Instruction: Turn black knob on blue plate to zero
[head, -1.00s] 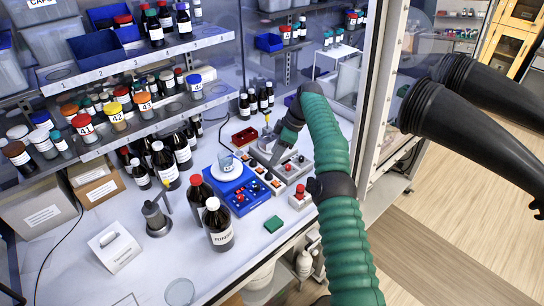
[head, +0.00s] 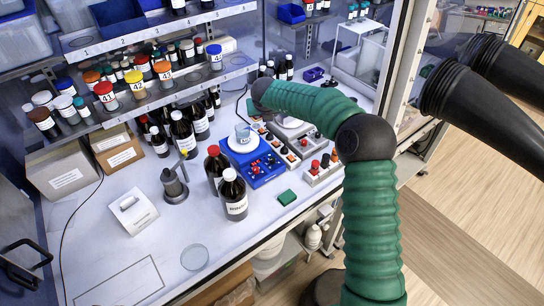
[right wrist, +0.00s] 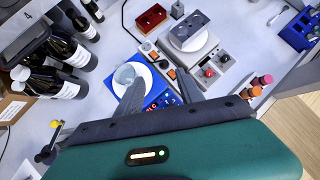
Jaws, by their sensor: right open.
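The blue plate unit (head: 262,172) stands on the bench with a white round top and a glass beaker (head: 243,132) on it. Small red controls show on its front; I cannot make out the black knob. In the right wrist view the blue unit (right wrist: 154,104) lies between and behind my right fingers, which hide much of its front. My right gripper (right wrist: 160,77) is open, with nothing between its fingers. In the head view its jaws are hidden behind my arm.
Dark bottles (head: 233,195) stand close at front left.

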